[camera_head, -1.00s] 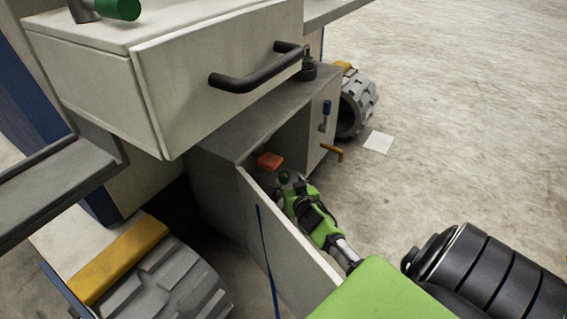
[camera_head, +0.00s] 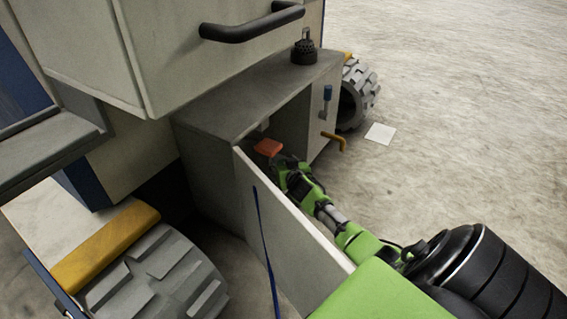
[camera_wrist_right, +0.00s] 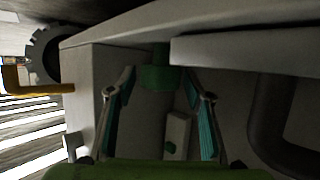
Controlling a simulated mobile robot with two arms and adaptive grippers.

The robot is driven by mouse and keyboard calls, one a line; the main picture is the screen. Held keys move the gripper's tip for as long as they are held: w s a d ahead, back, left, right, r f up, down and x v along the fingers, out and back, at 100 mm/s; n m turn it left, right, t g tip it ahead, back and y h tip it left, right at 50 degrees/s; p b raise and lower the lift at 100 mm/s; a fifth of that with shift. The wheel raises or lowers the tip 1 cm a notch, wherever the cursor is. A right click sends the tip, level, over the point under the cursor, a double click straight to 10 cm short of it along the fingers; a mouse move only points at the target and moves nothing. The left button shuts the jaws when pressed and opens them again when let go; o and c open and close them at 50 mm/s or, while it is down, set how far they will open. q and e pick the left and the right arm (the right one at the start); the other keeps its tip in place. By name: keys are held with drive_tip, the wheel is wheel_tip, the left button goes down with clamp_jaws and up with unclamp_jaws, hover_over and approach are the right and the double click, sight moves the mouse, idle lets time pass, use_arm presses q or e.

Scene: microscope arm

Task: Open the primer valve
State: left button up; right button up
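My right gripper (camera_head: 283,163) reaches into the open low compartment of the machine, behind the open door panel and close to a red-orange piece (camera_head: 268,147). The right wrist view shows its two fingers (camera_wrist_right: 159,82) spread apart. Between and just beyond their tips is a dark green cylindrical part (camera_wrist_right: 158,72), with no clear contact. I cannot tell for sure whether this is the primer valve. A small pale block with a green spot (camera_wrist_right: 177,135) shows lower between the fingers. The door and arm hide much of the compartment in the head view. My left gripper is not in view.
The open door (camera_head: 285,235) stands left of my right arm. A drawer front with a black handle (camera_head: 252,25) overhangs above. A yellow bent handle (camera_head: 335,141) and blue-topped lever (camera_head: 326,98) are on the compartment's right side. Open floor lies right.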

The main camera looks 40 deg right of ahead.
drive_tip(key=c, duration=1)
drive_tip(key=shift+o, duration=0.2)
